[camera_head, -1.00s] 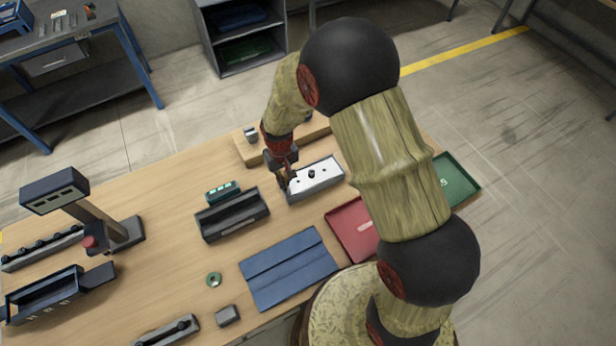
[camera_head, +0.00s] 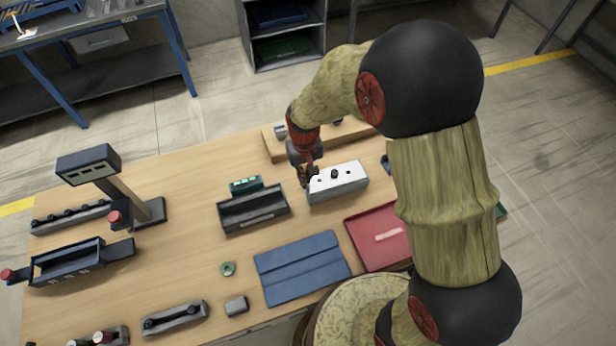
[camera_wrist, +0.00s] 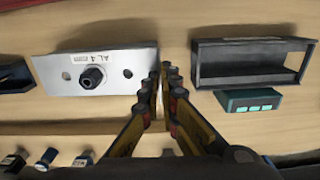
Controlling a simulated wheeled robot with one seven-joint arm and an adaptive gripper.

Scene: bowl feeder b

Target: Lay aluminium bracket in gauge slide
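A pale metal piece (camera_head: 347,180), which I take for the aluminium bracket, has a black knob and two holes on top. In the wrist view it (camera_wrist: 110,65) carries a label reading "AL 4". A black open trough (camera_head: 258,216) with a teal readout behind it looks like the gauge slide; it also shows in the wrist view (camera_wrist: 205,65) and looks empty. My gripper (camera_head: 304,182) is down at the bracket's left end. In the wrist view its fingers (camera_wrist: 162,75) are close together at that end, a narrow gap between them. Whether they grip it is unclear.
The teal readout (camera_head: 245,184) stands right behind the trough. A wooden rail (camera_head: 270,145) runs behind the bracket. A red tray (camera_head: 370,245) and blue mat (camera_head: 300,265) lie in front. A green ring (camera_head: 228,269) and small grey block (camera_head: 236,305) lie front left.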

